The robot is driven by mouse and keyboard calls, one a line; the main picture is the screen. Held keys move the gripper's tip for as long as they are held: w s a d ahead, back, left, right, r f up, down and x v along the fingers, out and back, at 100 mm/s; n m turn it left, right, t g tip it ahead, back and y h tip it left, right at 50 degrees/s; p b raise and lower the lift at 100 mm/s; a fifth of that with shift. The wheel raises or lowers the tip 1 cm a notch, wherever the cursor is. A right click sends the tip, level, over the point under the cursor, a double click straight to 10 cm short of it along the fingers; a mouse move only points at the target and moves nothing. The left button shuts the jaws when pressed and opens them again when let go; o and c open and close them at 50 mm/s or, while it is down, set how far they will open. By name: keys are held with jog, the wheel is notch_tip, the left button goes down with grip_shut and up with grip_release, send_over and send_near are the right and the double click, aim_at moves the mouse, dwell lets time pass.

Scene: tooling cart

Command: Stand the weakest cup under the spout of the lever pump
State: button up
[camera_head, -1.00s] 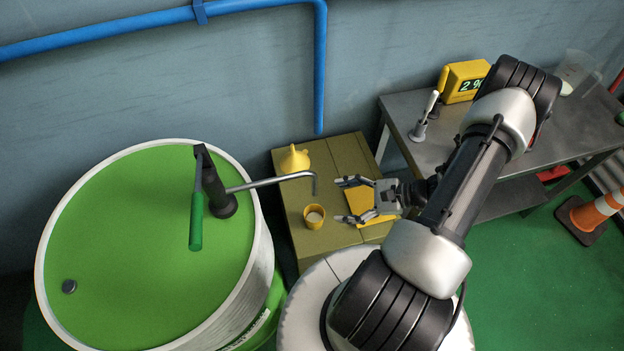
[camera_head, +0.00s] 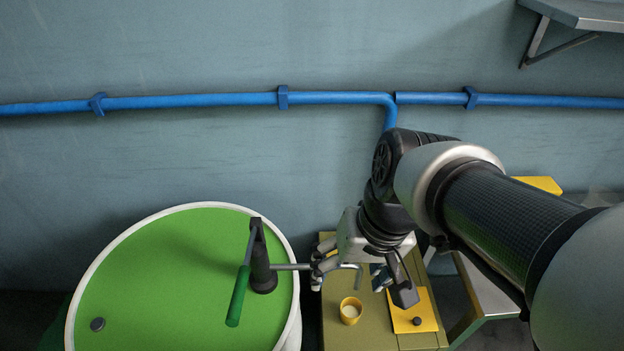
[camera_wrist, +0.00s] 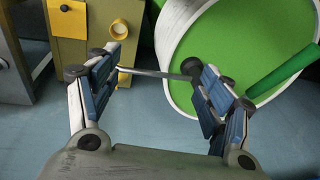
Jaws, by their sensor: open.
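A small yellow cup (camera_head: 350,313) with pale contents stands upright on the olive cabinet top; it also shows in the wrist view (camera_wrist: 119,29). The lever pump (camera_head: 261,262) stands on the green drum, its green handle (camera_head: 237,297) hanging down. Its thin grey spout (camera_head: 290,267) reaches right over the cabinet, close to the cup; I cannot tell whether the tip is directly above it. My gripper (camera_head: 362,283) is open and empty, above the cabinet around the spout's height. In the wrist view its fingers (camera_wrist: 155,77) lie on both sides of the spout.
The white-rimmed green drum (camera_head: 165,285) fills the left. A yellow plate (camera_head: 413,312) with a black knob lies right of the cup on the olive cabinet (camera_head: 335,338). A blue pipe (camera_head: 200,102) runs along the wall. My arm hides much of the right side.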

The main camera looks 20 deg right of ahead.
jog(key=s+r+n+t, duration=0.1)
jog(key=r, duration=0.1)
jog(key=s+a+r+n+t+h, duration=0.1)
jog(key=n+t, duration=0.1)
jog(key=shift+s+r+h, duration=0.3)
jog(key=shift+s+r, duration=0.1)
dwell(1.0)
